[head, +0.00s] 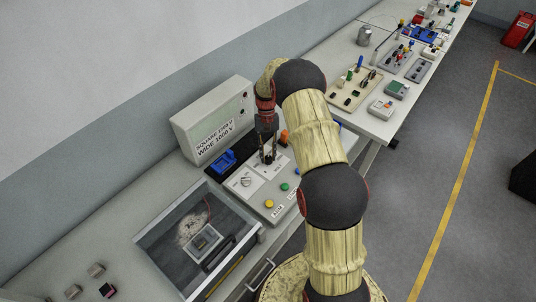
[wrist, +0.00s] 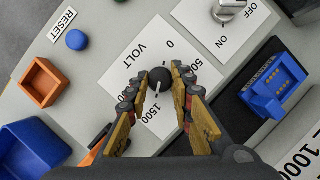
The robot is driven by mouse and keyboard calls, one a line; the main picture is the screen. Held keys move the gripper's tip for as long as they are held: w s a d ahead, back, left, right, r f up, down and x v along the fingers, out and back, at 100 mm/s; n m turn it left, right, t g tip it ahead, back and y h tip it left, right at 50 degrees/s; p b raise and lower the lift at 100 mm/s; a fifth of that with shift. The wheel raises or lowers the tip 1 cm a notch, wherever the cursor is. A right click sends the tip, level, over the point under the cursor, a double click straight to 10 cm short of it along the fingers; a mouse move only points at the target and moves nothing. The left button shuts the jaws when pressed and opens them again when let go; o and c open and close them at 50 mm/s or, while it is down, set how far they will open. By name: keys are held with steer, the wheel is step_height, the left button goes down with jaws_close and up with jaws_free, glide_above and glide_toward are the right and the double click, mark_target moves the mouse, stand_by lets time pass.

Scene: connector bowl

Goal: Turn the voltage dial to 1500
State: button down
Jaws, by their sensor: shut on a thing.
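The voltage dial (wrist: 159,78) is a dark round knob with a white pointer line, on a white plate (wrist: 118,70) marked VOLT, 0, 500, 1000 and 1500, some of it covered by my fingers. My gripper (wrist: 160,88) has one finger on each side of the knob and is shut on it. The white line points down in the wrist view, toward the 1500 mark. In the head view my gripper (head: 268,152) reaches down onto the grey control panel (head: 255,200), and the dial is hidden there.
A grey box (head: 212,120) labelled SQUARE 1500 V, WIDE 1000 V stands behind the panel. A blue connector (wrist: 275,90), an ON/OFF knob (wrist: 230,10), an orange bowl (wrist: 42,84) and a blue RESET button (wrist: 76,40) surround the dial.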

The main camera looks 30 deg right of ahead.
steer(key=c, duration=1.6)
jaws_free()
steer(key=shift+o, duration=0.2)
steer(key=shift+r, duration=0.1)
steer(key=v, duration=1.2)
